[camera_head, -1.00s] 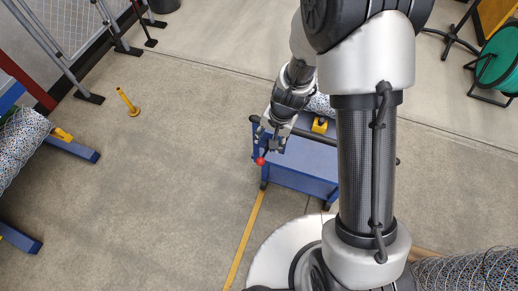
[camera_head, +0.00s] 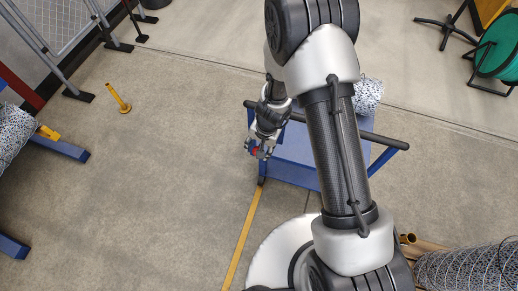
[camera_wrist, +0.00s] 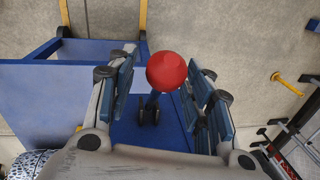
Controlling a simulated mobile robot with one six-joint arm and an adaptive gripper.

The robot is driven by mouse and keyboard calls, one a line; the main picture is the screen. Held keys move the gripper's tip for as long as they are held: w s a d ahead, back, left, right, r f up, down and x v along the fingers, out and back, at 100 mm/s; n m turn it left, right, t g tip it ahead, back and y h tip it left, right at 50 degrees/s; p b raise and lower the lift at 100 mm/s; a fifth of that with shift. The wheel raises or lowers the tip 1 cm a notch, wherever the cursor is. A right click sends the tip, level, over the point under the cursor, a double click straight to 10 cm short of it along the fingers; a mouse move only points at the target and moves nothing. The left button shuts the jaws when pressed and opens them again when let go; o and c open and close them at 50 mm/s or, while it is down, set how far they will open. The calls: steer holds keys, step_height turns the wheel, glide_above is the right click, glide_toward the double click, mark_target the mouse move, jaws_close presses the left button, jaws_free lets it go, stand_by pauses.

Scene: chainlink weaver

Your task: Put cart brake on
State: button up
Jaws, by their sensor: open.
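The blue cart (camera_head: 292,172) stands in the middle of the head view, partly hidden behind my arm. Its brake lever has a red ball knob (camera_wrist: 166,70), which shows large in the wrist view on a dark stem. My gripper (camera_head: 258,152) is at the cart's left side; in the head view it covers most of the knob. In the wrist view my gripper (camera_wrist: 160,95) is open, with one finger on each side of the knob. Gaps show between the knob and both fingers.
A patterned roll (camera_head: 368,95) lies on the cart beside its dark handle bar (camera_head: 385,140). A yellow post (camera_head: 118,98) stands on the floor at left, near a blue-footed rack (camera_head: 60,146). A mesh roll (camera_head: 465,272) lies at lower right. The floor left of the cart is clear.

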jaws_close()
stand_by(0.7)
stand_by(0.3)
